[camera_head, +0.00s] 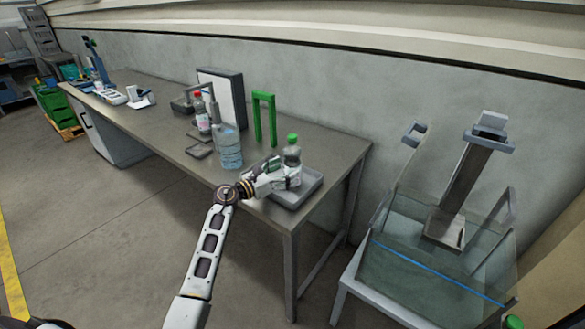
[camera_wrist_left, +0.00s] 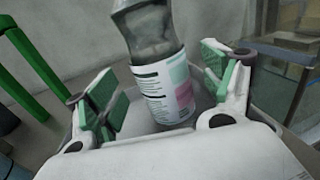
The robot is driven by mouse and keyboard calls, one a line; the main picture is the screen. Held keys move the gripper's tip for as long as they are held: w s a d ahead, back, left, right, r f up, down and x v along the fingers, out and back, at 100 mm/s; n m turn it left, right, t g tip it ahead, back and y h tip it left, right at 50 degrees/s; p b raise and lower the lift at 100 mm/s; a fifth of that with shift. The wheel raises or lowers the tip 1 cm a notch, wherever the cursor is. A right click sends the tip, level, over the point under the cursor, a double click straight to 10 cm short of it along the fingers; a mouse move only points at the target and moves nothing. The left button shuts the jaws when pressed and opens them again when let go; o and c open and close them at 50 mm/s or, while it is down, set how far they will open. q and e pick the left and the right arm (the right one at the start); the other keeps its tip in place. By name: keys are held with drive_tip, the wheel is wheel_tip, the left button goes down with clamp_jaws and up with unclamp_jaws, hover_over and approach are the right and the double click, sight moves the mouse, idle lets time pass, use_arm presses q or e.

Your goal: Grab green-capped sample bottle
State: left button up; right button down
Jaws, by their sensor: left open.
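The green-capped sample bottle (camera_head: 292,160) stands upright at the right end of the long table, on a grey tray (camera_head: 311,190). My left gripper (camera_head: 283,172) is at the bottle, coming from the left. In the left wrist view the bottle (camera_wrist_left: 167,88), with its white, green and pink label, stands between the two open green-padded fingers of the gripper (camera_wrist_left: 163,85). Gaps show between the pads and the bottle. Its cap is out of the left wrist view. My right gripper is not in view.
A large clear water bottle (camera_head: 229,148) and a red-capped bottle (camera_head: 201,114) stand left of my gripper. A green frame (camera_head: 264,118) stands behind. A glass-sided tank (camera_head: 430,250) is on the right, past the table's end.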

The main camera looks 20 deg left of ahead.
sight(292, 167)
use_arm(q)
drive_tip(key=shift+x, duration=1.75)
drive_tip(key=shift+f, duration=0.15)
drive_tip(key=shift+c, duration=0.5)
drive_tip(key=c, duration=1.4)
